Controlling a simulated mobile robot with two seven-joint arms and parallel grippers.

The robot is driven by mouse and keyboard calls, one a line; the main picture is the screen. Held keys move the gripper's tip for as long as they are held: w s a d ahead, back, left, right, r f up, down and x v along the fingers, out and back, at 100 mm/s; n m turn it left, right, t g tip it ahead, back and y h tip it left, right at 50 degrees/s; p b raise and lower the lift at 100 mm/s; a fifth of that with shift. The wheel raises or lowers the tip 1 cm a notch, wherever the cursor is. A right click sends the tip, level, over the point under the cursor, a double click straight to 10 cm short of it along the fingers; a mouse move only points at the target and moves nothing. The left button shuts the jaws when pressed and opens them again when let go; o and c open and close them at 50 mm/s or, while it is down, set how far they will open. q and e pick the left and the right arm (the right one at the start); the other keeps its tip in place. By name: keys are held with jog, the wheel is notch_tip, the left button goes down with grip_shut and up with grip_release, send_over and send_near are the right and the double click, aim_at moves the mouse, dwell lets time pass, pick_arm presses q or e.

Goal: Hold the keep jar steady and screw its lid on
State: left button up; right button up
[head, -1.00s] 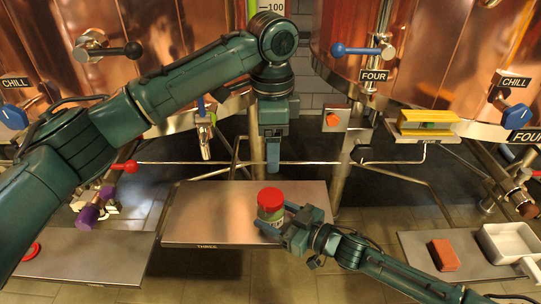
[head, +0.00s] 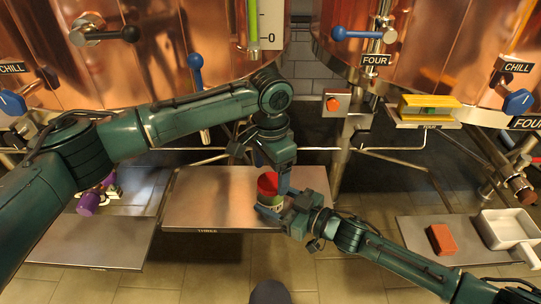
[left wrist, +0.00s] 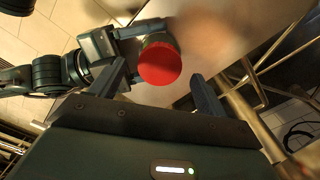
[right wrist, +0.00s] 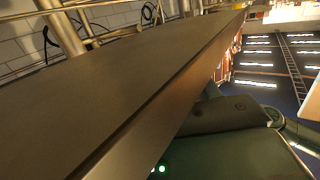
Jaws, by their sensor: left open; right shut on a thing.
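The keep jar (head: 275,207), small with a greenish side, stands at the right part of the middle steel shelf (head: 205,205). Its red lid (head: 267,184) sits on top; how tightly cannot be told. The lid also shows in the left wrist view (left wrist: 159,64), with a strip of jar behind it. My right gripper (head: 277,203) is shut on the jar from the right. My left gripper (head: 282,178) points down beside the lid, open; in the left wrist view its fingers are apart, with the lid beyond and between them. The right wrist view does not show the jar.
Copper vessels with valve handles stand behind. A thin steel rod (head: 395,159) runs behind the shelf. A right shelf holds a red-brown block (head: 441,239) and a white pan (head: 505,232). The middle shelf's left half is clear.

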pick_arm(q)
jog(key=shift+f, duration=1.15)
jog(key=shift+c, duration=0.4)
jog(key=c, duration=1)
jog(key=m, duration=0.2)
jog(key=shift+m, duration=0.3)
jog(key=shift+c, duration=0.2)
jog(key=o, duration=1.1)
jog(key=shift+r, duration=3.05)
notch_tip(320, 180, up, 12)
jog(key=shift+r, duration=0.1)
